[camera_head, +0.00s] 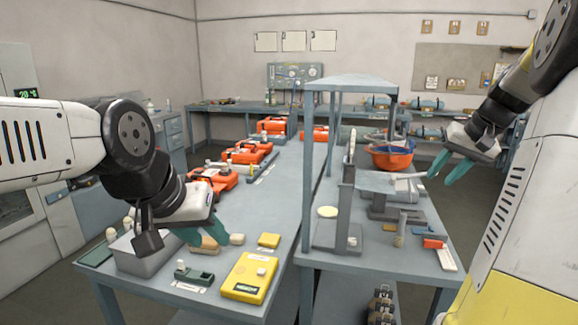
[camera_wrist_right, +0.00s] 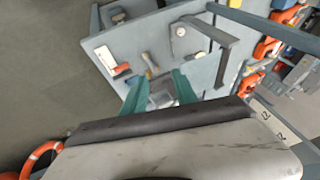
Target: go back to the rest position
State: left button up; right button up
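My left gripper (camera_head: 192,236) hangs low over the front left of the long table (camera_head: 215,277), its teal fingers pointing down. A tan object (camera_head: 209,244) lies right by its fingertips; whether they touch it or are open is unclear. My right gripper (camera_head: 449,170) is raised over the right side of the second table (camera_head: 385,261). Its two teal fingers stand apart. In the right wrist view the right gripper (camera_wrist_right: 158,88) shows spread fingers, with a pale grey object visible between and beyond them; I see nothing clamped.
A yellow case (camera_head: 249,278) and a small green block (camera_head: 194,274) lie near the left gripper. Orange cases (camera_head: 246,155) line the long table. A grey frame (camera_head: 309,160) rises between the tables. An orange bowl (camera_head: 390,157) sits near the right gripper.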

jog(key=s+a+r+n, duration=0.2)
jog(key=s+a, duration=0.6)
jog(key=a, duration=0.6)
jog(key=s+a+f+n+t, duration=0.1)
jog(key=s+a+f, duration=0.4)
jog(key=s+a, duration=0.5)
jog(key=shift+s+n, duration=0.5)
jog(key=shift+s, duration=1.05)
